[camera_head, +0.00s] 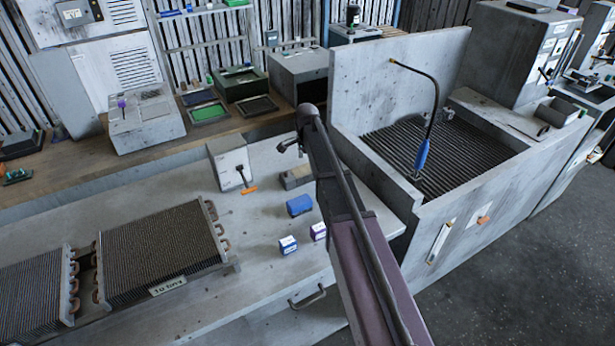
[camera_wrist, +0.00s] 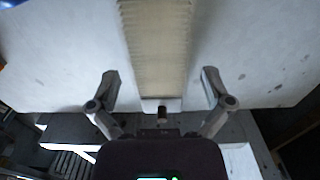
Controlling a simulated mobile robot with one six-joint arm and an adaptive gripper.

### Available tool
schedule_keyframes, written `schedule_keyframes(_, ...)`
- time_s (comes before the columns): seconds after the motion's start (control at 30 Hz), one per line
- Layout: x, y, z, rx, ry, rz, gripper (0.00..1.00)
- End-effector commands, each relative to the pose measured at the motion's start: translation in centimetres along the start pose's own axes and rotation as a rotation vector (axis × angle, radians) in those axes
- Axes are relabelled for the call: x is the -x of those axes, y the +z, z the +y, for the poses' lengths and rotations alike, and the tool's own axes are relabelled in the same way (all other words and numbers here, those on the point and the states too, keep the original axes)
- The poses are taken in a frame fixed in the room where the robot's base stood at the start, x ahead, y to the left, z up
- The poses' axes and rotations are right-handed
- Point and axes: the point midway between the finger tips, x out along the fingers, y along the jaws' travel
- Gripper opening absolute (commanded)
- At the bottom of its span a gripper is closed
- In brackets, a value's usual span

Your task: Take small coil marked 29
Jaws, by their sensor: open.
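In the wrist view a long pale finned block (camera_wrist: 157,45), probably a small coil, lies on a light grey surface. Its near end, with a small stub, lies between the two jaws of my gripper (camera_wrist: 160,80). The jaws are spread wide, one on each side, with gaps to the block. I cannot read any number on it. In the head view a small tan-grey block (camera_head: 295,177) sits on the bench, partly hidden by my arm; I cannot tell if it is the same thing.
Two larger finned coils with copper bends (camera_head: 165,250) (camera_head: 35,295) sit at the bench's left. A walled grated station (camera_head: 440,150) stands right.

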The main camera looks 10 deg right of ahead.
Motion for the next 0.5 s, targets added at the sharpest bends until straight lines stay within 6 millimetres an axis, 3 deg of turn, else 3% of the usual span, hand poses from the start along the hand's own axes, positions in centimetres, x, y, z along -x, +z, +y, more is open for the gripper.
schedule_keyframes(0.2,-2.2,-0.1,0.2,0.000,0.000,0.000,1.00)
schedule_keyframes(0.5,-3.5,-0.1,0.2,-0.001,0.000,0.000,1.00)
